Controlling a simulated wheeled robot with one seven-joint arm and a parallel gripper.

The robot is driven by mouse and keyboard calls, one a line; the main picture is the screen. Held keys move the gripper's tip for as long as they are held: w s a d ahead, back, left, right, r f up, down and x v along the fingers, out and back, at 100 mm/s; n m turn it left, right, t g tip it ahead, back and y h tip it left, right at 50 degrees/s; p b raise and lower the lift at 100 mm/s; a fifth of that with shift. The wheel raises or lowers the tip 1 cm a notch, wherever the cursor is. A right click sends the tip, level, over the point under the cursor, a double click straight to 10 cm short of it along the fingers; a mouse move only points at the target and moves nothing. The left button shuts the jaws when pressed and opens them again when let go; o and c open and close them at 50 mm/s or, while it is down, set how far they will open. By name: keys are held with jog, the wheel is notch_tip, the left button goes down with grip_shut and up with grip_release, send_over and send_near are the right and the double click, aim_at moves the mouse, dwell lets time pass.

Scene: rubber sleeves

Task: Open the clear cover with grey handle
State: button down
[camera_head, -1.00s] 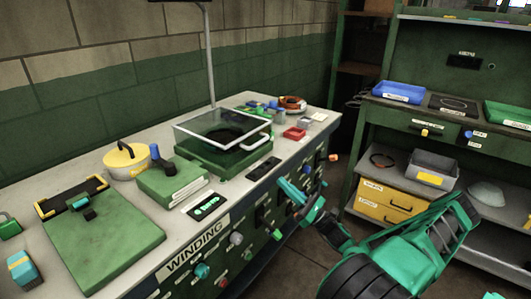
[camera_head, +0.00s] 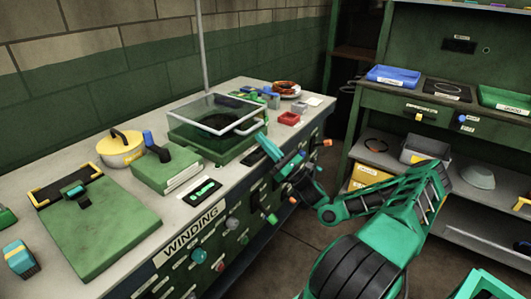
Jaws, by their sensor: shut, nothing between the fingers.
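The clear cover (camera_head: 190,113) has a pale grey frame and lies over a green box (camera_head: 190,143) on the bench. A dark round shape shows through it. Its grey handle (camera_head: 252,128) sticks out at the front right corner. My gripper (camera_head: 263,138) is teal and shut, with nothing in it. Its fingertips point up and left, just below and right of the handle in the picture. I cannot tell whether they touch it.
Left on the bench (camera_head: 143,188) are a yellow round pot (camera_head: 119,150), a green block with a blue-topped lever (camera_head: 166,170) and a green board (camera_head: 95,225). A red tray (camera_head: 289,119) stands to the right of the cover. A thin post (camera_head: 202,60) rises behind it.

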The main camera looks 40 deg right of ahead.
jog(key=shift+w+r, duration=0.1)
jog(key=shift+r, duration=0.55)
